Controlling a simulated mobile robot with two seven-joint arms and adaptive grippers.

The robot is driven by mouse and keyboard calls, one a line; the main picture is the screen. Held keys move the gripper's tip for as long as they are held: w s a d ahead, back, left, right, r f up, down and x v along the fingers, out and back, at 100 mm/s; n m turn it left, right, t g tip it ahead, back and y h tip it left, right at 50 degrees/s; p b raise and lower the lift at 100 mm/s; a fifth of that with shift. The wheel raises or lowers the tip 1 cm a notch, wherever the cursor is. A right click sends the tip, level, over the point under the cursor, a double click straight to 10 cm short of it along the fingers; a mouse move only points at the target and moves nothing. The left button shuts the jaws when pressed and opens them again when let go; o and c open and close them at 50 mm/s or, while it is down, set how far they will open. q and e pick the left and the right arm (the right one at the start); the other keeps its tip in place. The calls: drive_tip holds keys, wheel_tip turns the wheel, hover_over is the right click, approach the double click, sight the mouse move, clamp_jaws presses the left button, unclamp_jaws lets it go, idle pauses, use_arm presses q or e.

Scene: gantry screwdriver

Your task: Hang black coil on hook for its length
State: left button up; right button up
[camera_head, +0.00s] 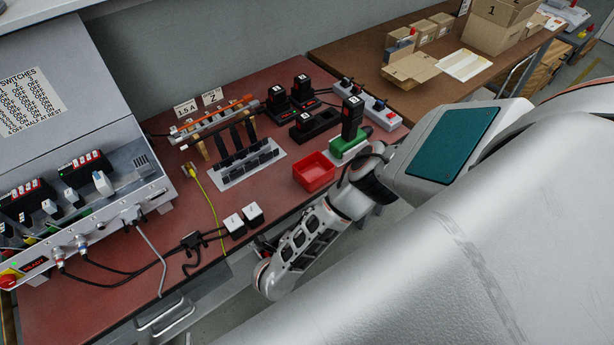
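No black coil or length-marked hook can be made out for certain. Black cables (117,268) run from the grey panel's front to a small black block (191,240) on the red-topped bench; whether they are the coil is unclear. A dark loop (372,163) shows beside my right wrist; I cannot tell if it belongs to my arm. My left gripper is not in view.
A grey switch panel (115,175) stands at left. A red bin (315,172), black chargers (315,123) and a rack of black pieces (247,162) occupy the bench (285,205). A brown table (375,60) with boxes stands behind. A yellow cable (207,205) crosses the bench.

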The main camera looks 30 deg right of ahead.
idle(0.3)
drive_tip(key=o, duration=1.3)
drive_tip(key=shift+c, duration=0.2)
drive_tip(key=v, duration=1.2)
drive_tip(key=shift+a+f, duration=0.1)
